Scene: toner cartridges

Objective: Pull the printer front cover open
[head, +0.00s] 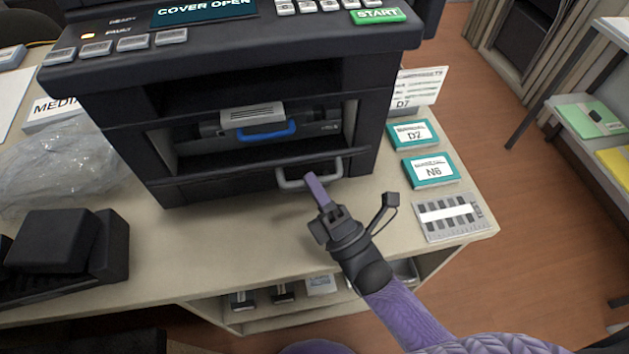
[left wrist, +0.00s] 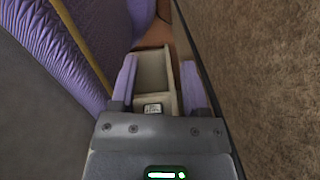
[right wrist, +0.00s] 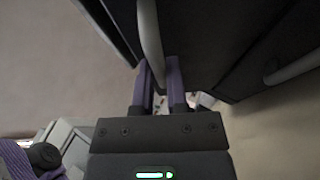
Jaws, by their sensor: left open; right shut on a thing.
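The dark printer (head: 110,105) stands on the table, and its display (head: 205,10) reads "COVER OPEN". Its front bay is uncovered and shows a dark cartridge with a blue handle (head: 265,131) inside. The front cover (head: 225,178) lies below the bay opening; its exact tilt is hard to tell. A grey bar handle (head: 293,183) is on the cover. My right gripper (head: 312,180) is shut on this handle, which also shows between the fingers in the right wrist view (right wrist: 149,30). My left gripper (left wrist: 158,80) is open and empty, away from the printer, outside the head view.
Two teal boxes (head: 412,134) (head: 430,170) and a grey labelled card (head: 449,216) lie right of the printer. A crumpled clear bag (head: 65,160) and a black device (head: 65,245) are at the left. The table (head: 215,245) is bare before the printer. A second grey handle (right wrist: 293,67) shows in the right wrist view.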

